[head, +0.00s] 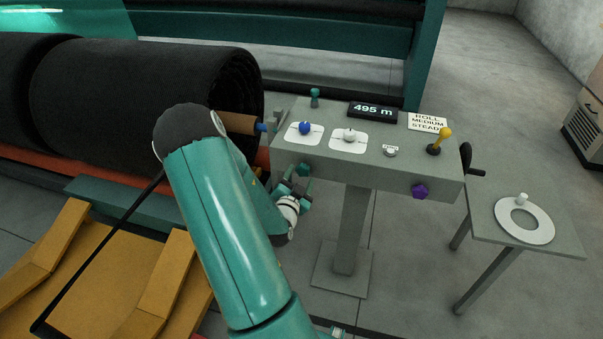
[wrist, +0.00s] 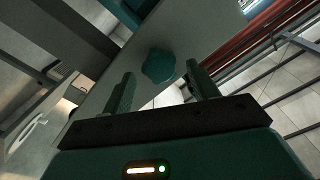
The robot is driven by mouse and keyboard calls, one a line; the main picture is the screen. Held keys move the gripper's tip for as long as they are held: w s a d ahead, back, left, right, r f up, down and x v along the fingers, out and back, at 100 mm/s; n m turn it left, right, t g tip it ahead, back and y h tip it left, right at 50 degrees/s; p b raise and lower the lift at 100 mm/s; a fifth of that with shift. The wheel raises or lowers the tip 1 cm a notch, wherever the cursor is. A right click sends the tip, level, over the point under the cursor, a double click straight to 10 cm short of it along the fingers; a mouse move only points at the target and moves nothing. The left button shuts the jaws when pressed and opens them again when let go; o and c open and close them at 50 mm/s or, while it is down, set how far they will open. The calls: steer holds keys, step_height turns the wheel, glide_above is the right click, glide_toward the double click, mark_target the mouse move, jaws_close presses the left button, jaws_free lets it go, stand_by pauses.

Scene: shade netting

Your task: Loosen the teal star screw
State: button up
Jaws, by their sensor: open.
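The teal star screw (wrist: 158,66) is a lobed knob on the grey console's front face. My gripper is open, and neither finger visibly touches the knob. I cannot tell whether the tips reach beside it or stop short. In the head view the screw (head: 304,168) is at the left of the front face, partly hidden by my gripper (head: 294,183).
The console (head: 345,175) carries a blue knob (head: 305,128), a white knob (head: 349,135), a yellow-topped lever (head: 441,139) and a purple star knob (head: 419,191). A black roll (head: 150,100) lies left. A side table (head: 560,245) with a white ring (head: 500,222) stands right.

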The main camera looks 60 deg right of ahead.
steer(key=m, duration=0.5)
steer(key=shift+m, duration=0.3)
steer(key=shift+d, duration=0.1)
steer(key=shift+w+d, duration=0.2)
steer(key=shift+d, duration=0.95)
